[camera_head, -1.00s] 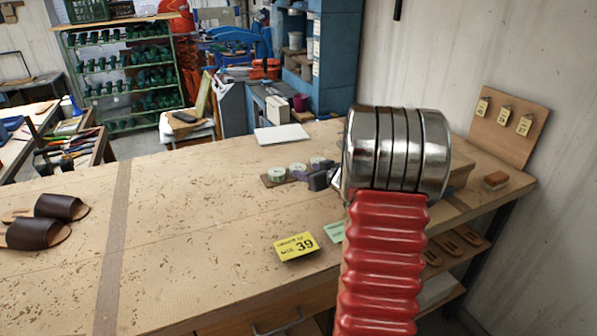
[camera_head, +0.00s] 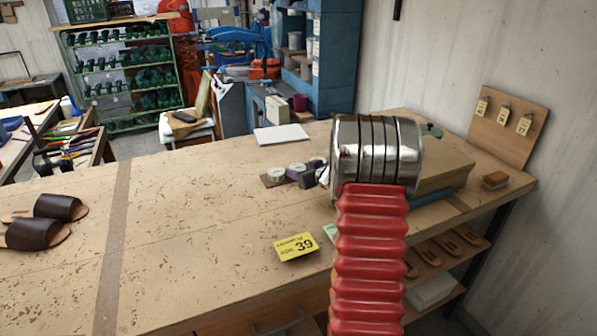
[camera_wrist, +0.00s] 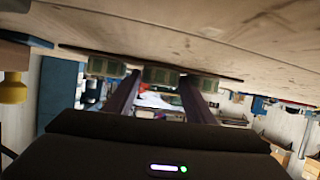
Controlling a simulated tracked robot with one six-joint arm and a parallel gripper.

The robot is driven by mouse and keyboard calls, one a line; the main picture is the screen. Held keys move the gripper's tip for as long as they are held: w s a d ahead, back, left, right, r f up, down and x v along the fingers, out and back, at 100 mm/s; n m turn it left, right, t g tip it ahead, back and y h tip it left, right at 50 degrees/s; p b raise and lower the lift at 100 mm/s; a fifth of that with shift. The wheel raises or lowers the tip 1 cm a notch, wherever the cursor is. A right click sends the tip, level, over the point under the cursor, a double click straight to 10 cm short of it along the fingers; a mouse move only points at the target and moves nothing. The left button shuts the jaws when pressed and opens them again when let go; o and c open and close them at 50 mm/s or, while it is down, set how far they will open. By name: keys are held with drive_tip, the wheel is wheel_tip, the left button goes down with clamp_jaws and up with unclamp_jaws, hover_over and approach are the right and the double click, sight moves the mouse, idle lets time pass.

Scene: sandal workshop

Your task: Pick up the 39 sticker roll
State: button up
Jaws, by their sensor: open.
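Small sticker rolls stand in a row on a dark strip (camera_head: 266,182) on the workbench. In the head view the left roll (camera_head: 276,174) and the middle roll (camera_head: 297,168) show pale tops; the one at the right is mostly hidden by my gripper. Their print is too small to read, so I cannot tell which is 39. My gripper (camera_head: 304,179) is open and low, close to the rolls' near right side. The wrist view is upside down. There the middle roll (camera_wrist: 160,75) appears between my fingertips (camera_wrist: 160,81), with a roll on either side; I cannot tell whether they touch.
A yellow card reading 39 (camera_head: 296,247) lies near the bench's front edge, with a green card partly behind my arm. Brown sandals (camera_head: 45,222) lie at left. A white sheet (camera_head: 281,135) lies behind the rolls, a cardboard box (camera_head: 447,169) at right. The bench middle is clear.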

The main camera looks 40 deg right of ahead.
drive_tip(key=shift+c, duration=0.7)
drive_tip(key=c, duration=0.6)
drive_tip(key=shift+r, duration=1.7)
drive_tip(key=shift+s+r, duration=0.1)
drive_tip(key=shift+s, duration=0.25)
drive_tip(key=s+a, duration=0.1)
drive_tip(key=s, duration=0.4)
drive_tip(key=s+a, duration=0.1)
drive_tip(key=s, duration=0.5)
drive_tip(key=s+a, duration=0.1)
drive_tip(key=s, duration=0.5)
drive_tip(key=shift+a, duration=0.35)
